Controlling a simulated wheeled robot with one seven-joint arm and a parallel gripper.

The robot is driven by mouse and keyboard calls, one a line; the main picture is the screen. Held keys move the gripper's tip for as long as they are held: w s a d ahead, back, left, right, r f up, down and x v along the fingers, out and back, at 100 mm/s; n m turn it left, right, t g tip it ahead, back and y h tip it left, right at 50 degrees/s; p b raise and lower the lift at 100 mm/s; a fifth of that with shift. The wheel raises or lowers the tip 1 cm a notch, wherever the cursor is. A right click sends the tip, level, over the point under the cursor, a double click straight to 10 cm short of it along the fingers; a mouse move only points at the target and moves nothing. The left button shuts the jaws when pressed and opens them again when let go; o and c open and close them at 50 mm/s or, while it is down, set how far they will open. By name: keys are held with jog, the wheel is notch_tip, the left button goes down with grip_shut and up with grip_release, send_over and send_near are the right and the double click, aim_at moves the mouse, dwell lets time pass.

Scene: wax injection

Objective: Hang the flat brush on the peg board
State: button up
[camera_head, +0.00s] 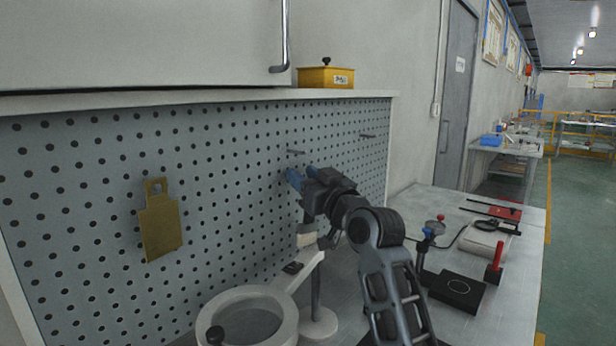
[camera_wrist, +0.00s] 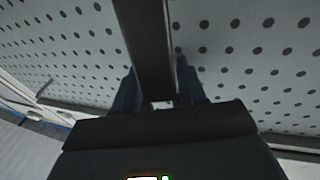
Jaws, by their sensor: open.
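My gripper (camera_head: 304,176), with blue fingertips, is close to the grey peg board (camera_head: 235,150), just below a short peg (camera_head: 296,152). The flat brush appears to hang down at the gripper, with a pale bristle end (camera_head: 306,240) at the bottom in the head view. Its upper part is hidden by the gripper. In the wrist view a dark bar, seemingly the brush handle (camera_wrist: 146,45), runs between the two spread fingers (camera_wrist: 160,92). The jaws are open around it. I cannot tell whether its top is on a peg.
A brass-coloured plate (camera_head: 160,228) hangs on the board at left. Another peg (camera_head: 368,135) is free at upper right. A yellow box (camera_head: 326,77) stands on the ledge. A white round holder (camera_head: 235,298) and a black box (camera_head: 457,291) stand on the bench below.

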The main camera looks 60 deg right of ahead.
jog(key=b+v, duration=0.2)
jog(key=v, duration=0.5)
jog(key=shift+s+a, duration=0.2)
jog(key=shift+a, duration=0.2)
jog(key=shift+s+f, duration=0.1)
